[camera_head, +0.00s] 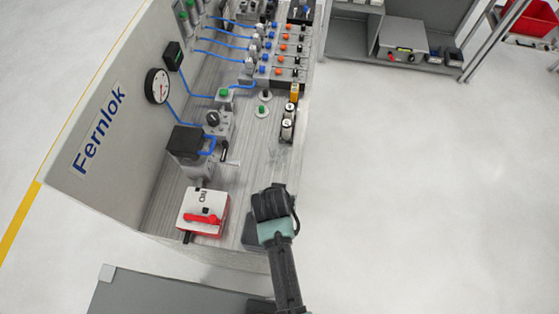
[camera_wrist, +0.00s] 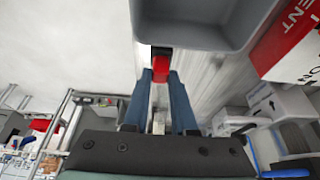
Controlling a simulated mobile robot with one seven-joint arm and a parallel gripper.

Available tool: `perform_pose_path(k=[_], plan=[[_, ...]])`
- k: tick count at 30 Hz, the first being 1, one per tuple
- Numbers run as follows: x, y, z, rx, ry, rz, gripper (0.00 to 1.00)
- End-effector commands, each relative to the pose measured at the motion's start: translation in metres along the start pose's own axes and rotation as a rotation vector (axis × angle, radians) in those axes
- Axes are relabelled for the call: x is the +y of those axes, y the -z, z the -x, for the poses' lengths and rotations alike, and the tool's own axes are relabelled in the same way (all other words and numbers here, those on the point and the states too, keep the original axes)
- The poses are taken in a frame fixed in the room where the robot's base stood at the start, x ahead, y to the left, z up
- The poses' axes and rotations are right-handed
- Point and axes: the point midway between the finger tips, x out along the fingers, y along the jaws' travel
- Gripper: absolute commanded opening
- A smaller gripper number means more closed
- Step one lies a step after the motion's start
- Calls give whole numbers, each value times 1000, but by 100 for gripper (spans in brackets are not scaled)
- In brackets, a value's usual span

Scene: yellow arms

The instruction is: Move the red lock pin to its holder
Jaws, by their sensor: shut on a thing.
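The red lock pin (camera_wrist: 161,67) shows as a small red piece with a dark top between my fingertips in the wrist view. My gripper (camera_wrist: 161,82) is shut on it. A grey open-topped tray (camera_wrist: 205,40), which may be the holder, lies just beyond the pin; whether they touch is unclear. In the head view, my gripper (camera_head: 271,204) is over the near right corner of the bench, and its fingers and the pin are hidden. The grey tray (camera_head: 250,233) shows partly beside and beneath it.
A white box with a red lever (camera_head: 205,213) stands left of my gripper on the bench (camera_head: 262,160). A black-topped valve unit (camera_head: 186,141), a gauge (camera_head: 157,86) and blue hoses are farther back. Open floor (camera_head: 420,190) lies to the right.

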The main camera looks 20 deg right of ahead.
Motion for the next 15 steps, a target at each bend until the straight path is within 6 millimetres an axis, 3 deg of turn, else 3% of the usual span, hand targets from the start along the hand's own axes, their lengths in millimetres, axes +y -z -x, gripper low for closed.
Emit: perform_pose_path(k=[9,10,15], plan=[[0,0,-1,0,0,0,0],[0,0,-1,0,0,0,27],[0,0,-1,0,0,0,57]])
